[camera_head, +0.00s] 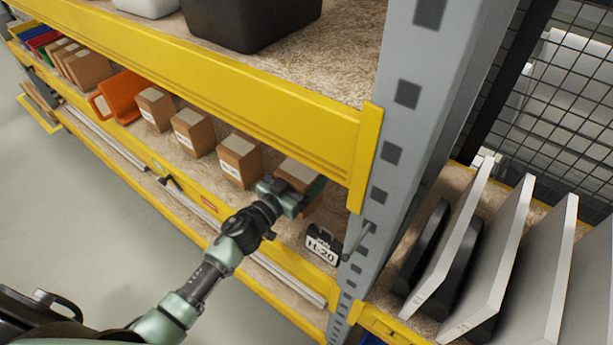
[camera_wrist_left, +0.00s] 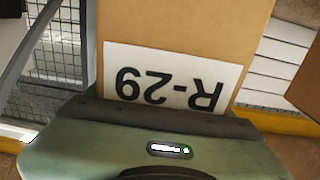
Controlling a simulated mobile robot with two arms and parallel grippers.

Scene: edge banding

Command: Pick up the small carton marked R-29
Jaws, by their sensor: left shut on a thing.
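The small carton marked R-29 (camera_wrist_left: 180,35) fills the middle of the left wrist view, its label upside down there. My left gripper (camera_wrist_left: 165,112) is shut on this carton. In the head view my left gripper (camera_head: 300,192) is at the shelf, at the right end of a row of cartons. The carton (camera_head: 296,172) shows there partly behind the gripper. Its label is hidden in the head view. I cannot tell whether the carton touches the shelf. My right gripper is not in view.
Several similar cartons (camera_head: 240,160) stand left of the gripper, beside an orange bin (camera_head: 122,95). A yellow beam (camera_head: 260,100) runs above.

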